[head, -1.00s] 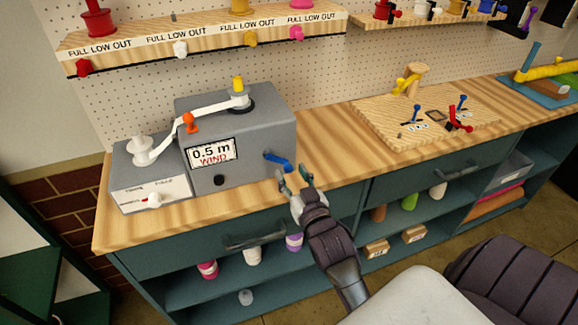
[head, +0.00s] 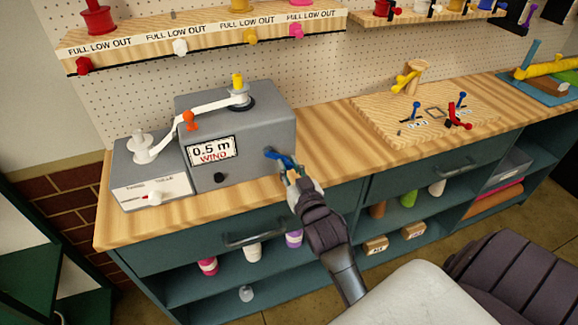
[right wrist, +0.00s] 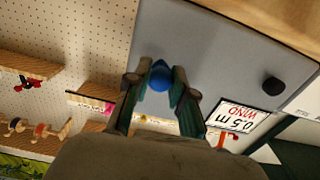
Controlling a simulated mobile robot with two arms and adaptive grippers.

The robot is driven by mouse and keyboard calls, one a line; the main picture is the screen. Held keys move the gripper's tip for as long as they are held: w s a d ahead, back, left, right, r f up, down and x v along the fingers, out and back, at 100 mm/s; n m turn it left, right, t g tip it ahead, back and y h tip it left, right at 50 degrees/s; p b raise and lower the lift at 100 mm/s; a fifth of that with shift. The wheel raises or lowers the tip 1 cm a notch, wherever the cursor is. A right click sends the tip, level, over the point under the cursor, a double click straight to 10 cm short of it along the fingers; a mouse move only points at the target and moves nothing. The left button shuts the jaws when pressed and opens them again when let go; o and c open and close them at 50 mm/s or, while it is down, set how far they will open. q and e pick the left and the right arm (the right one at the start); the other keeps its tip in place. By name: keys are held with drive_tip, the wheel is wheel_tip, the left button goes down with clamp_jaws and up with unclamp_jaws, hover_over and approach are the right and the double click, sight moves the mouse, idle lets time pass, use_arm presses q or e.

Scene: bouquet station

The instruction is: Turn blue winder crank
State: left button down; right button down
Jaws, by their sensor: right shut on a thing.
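The grey winder box (head: 240,130) stands on the wooden bench, with a label reading "0.5 m WIND" (head: 211,151). The blue crank (head: 277,156) sticks out of its front face at the right. My right gripper (head: 287,170) is at the crank's outer end. In the right wrist view, the round blue crank end (right wrist: 160,77) sits between the fingertips of my right gripper (right wrist: 160,88), which is shut on it. The rest of the crank is hidden there. My left gripper is not in view.
A black knob (head: 220,177) is left of the crank. A wooden board (head: 425,118) with small tools lies to the right. Bare bench top (head: 325,140) separates them.

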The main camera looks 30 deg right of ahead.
drive_tip(key=shift+d+r+n+p, duration=0.1)
drive_tip(key=shift+r+n+p, duration=0.3)
drive_tip(key=shift+p, duration=0.1)
drive_tip(key=shift+d+n+p, duration=0.1)
drive_tip(key=shift+n+p, duration=0.25)
drive_tip(key=shift+n, duration=0.25)
drive_tip(key=c, duration=1)
unclamp_jaws()
drive_tip(key=shift+s, duration=0.15)
drive_tip(key=v, duration=1.1)
drive_tip(key=shift+s, duration=0.4)
drive_tip(key=shift+f, duration=0.1)
